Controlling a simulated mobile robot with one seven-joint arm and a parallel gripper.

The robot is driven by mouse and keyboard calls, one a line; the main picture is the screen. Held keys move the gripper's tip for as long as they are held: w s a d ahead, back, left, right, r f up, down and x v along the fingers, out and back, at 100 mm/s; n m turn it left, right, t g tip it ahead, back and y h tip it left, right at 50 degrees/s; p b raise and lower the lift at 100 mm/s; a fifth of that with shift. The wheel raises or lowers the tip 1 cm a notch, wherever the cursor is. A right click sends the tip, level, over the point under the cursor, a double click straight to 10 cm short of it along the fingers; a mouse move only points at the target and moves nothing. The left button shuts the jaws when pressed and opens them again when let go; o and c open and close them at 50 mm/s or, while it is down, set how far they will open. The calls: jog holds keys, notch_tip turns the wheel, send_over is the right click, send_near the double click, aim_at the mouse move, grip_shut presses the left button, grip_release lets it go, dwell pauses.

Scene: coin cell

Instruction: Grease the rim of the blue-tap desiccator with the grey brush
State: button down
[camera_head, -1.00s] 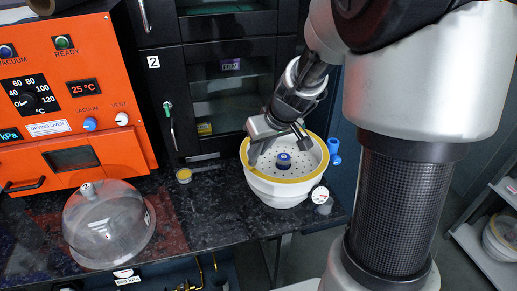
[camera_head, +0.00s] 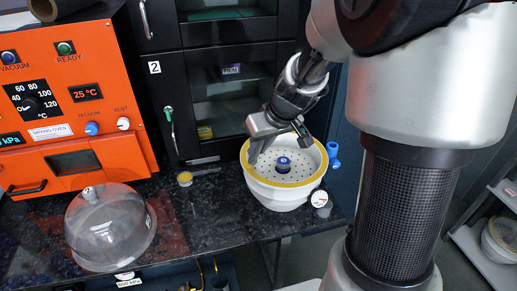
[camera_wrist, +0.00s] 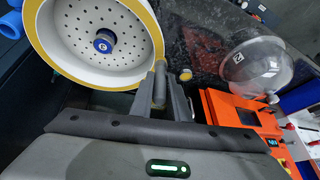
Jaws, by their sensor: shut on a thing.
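The desiccator base (camera_head: 283,192) is a white bowl with a blue tap (camera_head: 333,154) on its right side. It has a broad yellow band along its rim (camera_head: 318,174) and a perforated plate with a small blue-topped item (camera_head: 284,162) inside. My gripper (camera_head: 279,144) is over the back of the bowl. In the wrist view my gripper (camera_wrist: 161,100) is shut on the grey brush (camera_wrist: 159,86), of which a short grey cylinder shows. Its end appears beside the yellow rim (camera_wrist: 150,45); I cannot tell whether it touches. The bristles are not visible.
A small pot with yellow content (camera_head: 184,179) stands on the dark bench left of the bowl. A clear domed lid (camera_head: 110,230) lies at the front left. An orange drying oven (camera_head: 75,110) stands behind it. A round gauge (camera_head: 319,198) is at the bowl's front right.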

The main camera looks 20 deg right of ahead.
jog(key=shift+r+p, duration=1.25)
jog(key=shift+r, duration=1.1)
jog(key=shift+f, duration=0.1)
